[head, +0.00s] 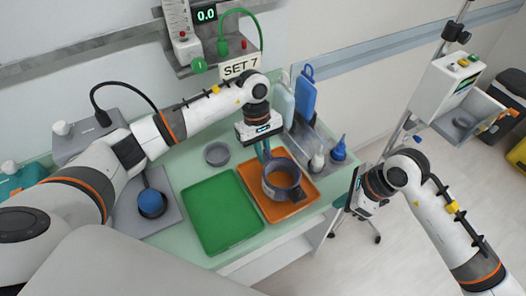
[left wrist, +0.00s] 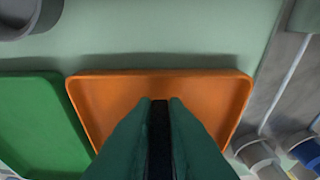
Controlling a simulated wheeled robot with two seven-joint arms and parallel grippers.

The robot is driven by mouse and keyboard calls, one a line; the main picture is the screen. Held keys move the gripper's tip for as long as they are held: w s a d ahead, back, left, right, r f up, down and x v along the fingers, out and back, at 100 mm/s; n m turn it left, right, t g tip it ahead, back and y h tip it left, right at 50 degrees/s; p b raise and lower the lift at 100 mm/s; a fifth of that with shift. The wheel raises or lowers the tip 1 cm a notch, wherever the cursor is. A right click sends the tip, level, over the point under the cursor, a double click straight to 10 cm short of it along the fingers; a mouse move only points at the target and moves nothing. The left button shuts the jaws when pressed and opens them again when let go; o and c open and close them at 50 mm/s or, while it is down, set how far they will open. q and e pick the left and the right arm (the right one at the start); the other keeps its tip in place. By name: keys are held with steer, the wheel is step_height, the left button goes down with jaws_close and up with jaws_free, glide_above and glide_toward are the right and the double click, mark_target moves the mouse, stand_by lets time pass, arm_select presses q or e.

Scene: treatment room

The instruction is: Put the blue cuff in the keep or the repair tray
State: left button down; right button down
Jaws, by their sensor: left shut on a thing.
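The blue cuff (head: 268,190), a grey-blue ring with a dark tab, shows over the orange tray (head: 310,196) in the head view. My left gripper (head: 265,154) is shut on it from the wall side. In the left wrist view the green fingers (left wrist: 159,125) close on a dark strip; the rest of the cuff is hidden there. I cannot tell whether the cuff touches the tray. The green tray (head: 222,212) lies left of the orange one and is empty. My right gripper (head: 345,205) hangs beyond the table's right edge, away from the cuff; its fingers are hard to make out.
A grey round dish (head: 216,153) stands behind the green tray. A blue round bulb (head: 151,203) rests on a grey plate at left. A rack with bottles (head: 338,150) stands behind right of the orange tray. A wheeled stand (head: 452,92) is at right.

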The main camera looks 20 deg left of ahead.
arm_select(q)
steer(key=shift+s+f, duration=0.1)
steer(key=shift+f, duration=0.15)
steer(key=c, duration=1.4)
jaws_free()
steer(key=shift+o, duration=0.2)
steer(key=shift+r+p, duration=1.2)
steer(key=shift+r, duration=2.35)
